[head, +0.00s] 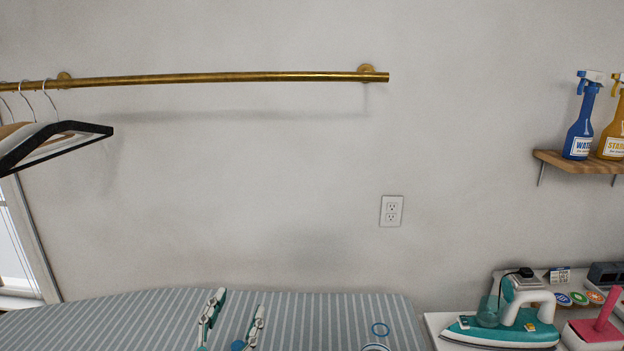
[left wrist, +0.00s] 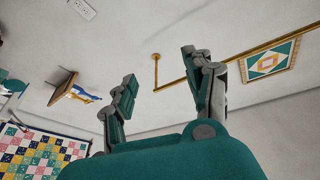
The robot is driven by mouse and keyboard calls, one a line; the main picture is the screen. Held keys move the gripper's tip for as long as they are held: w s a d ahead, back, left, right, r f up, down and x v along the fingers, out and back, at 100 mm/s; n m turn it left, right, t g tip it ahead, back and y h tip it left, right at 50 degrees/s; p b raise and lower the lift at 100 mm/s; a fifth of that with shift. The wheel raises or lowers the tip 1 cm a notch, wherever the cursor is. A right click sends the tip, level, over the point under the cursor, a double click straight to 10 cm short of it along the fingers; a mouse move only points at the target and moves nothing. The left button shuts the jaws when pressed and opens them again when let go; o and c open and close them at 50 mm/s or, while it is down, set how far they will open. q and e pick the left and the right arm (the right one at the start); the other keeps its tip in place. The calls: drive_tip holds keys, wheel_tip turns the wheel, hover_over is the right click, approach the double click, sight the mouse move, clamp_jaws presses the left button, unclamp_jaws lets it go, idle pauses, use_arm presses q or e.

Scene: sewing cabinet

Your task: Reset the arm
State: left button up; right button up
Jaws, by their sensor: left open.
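My left gripper (head: 238,299) shows at the bottom of the head view, in front of the striped ironing board (head: 110,318). Its two green and grey fingers point up and stand apart, with nothing between them. In the left wrist view, the open gripper (left wrist: 158,66) shows both fingers spread, with the wall and the brass rail (left wrist: 238,58) beyond. The rest of my left arm is below the head picture. My right gripper is in neither view.
The brass rail (head: 230,77) carries several hangers (head: 58,140) at the left. A teal iron (head: 505,325) stands on the white surface at lower right. A wall shelf (head: 580,162) holds a blue spray bottle (head: 582,122) and an orange one (head: 615,130). The middle wall is clear except an outlet (head: 391,211).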

use_arm(q)
drive_tip(key=s+a+f+n+g+y, duration=0.1)
drive_tip(key=s+a+f+g+y, duration=0.1)
drive_tip(key=f, duration=0.3)
drive_tip(key=s+a+f+n+g+y, duration=0.2)
drive_tip(key=a+f+g, duration=0.1)
drive_tip(key=f, duration=0.3)
drive_tip(key=s+a+f+n+g+y, duration=0.2)
drive_tip(key=a+f, duration=0.1)
drive_tip(key=f, duration=0.2)
drive_tip(key=shift+s+a+f+g, duration=0.15)
drive_tip(key=shift+s+f+g, duration=0.25)
drive_tip(key=s+f+g+h, duration=0.1)
drive_tip(key=s+f+g, duration=0.45)
drive_tip(key=s, duration=0.45)
drive_tip(key=s+f+g, duration=0.4)
drive_tip(key=s+f, duration=0.2)
drive_tip(key=s, duration=0.3)
wheel_tip(320, 180, down, 26)
drive_tip(key=s+g, duration=0.1)
drive_tip(key=g, duration=0.1)
drive_tip(key=s+a+f, duration=0.2)
drive_tip(key=s+f, duration=1.4)
drive_tip(key=s, duration=0.1)
drive_tip(key=shift+a+f+m+g, duration=0.15)
drive_tip(key=shift+a+m+g, duration=0.2)
drive_tip(key=shift+a+m, duration=0.05)
